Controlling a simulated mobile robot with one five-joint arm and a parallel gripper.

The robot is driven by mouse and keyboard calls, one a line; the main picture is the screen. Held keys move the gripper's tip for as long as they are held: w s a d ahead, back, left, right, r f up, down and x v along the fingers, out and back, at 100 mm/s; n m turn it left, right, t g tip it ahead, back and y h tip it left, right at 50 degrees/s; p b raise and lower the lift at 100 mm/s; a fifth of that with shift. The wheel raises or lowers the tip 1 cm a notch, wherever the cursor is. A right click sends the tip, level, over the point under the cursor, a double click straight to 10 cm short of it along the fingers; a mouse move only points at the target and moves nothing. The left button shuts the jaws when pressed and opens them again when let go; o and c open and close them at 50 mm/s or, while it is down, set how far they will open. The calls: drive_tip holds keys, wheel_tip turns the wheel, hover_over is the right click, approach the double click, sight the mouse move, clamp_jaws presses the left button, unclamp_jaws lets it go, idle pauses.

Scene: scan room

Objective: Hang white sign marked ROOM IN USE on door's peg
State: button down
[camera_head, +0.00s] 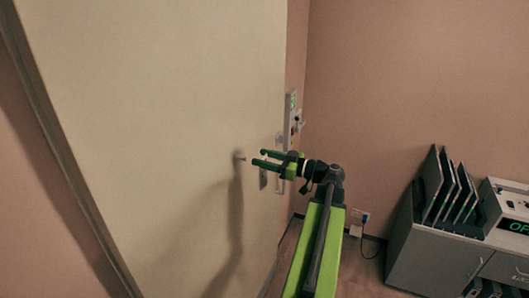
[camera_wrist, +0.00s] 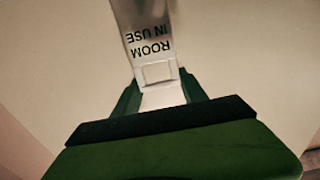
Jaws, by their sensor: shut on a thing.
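The white sign (camera_wrist: 148,20) marked ROOM IN USE shows upside down in the wrist view. Its near end, with a rectangular outline, lies between the green fingers of my gripper (camera_wrist: 160,90), which is shut on it. In the head view my gripper (camera_head: 259,157) points left toward the cream door (camera_head: 150,90). A small pale peg (camera_head: 240,157) sticks out of the door just left of the fingertips, with a small gap showing in the picture. The sign is hard to make out in the head view. The peg cannot be made out in the wrist view.
A wall panel (camera_head: 292,110) with switches is beyond the door's right edge. A grey cabinet (camera_head: 435,255) at the right bears several dark upright panels (camera_head: 445,185) and a pale device (camera_head: 503,205) with a lit display. A socket with a cable (camera_head: 360,218) is low on the pink wall.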

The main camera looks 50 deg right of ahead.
sight(234, 154)
drive_tip(key=shift+f+b+x, duration=0.15)
drive_tip(key=shift+f+x, duration=0.05)
drive_tip(key=shift+x, duration=1.8)
drive_tip(key=shift+f+b+x, duration=0.15)
drive_tip(key=shift+f+x, duration=0.05)
drive_tip(key=shift+x, duration=1.8)
drive_tip(key=shift+w+a+f+b, duration=0.1)
drive_tip(key=shift+w+f+b, duration=0.2)
drive_tip(key=shift+w+b, duration=0.1)
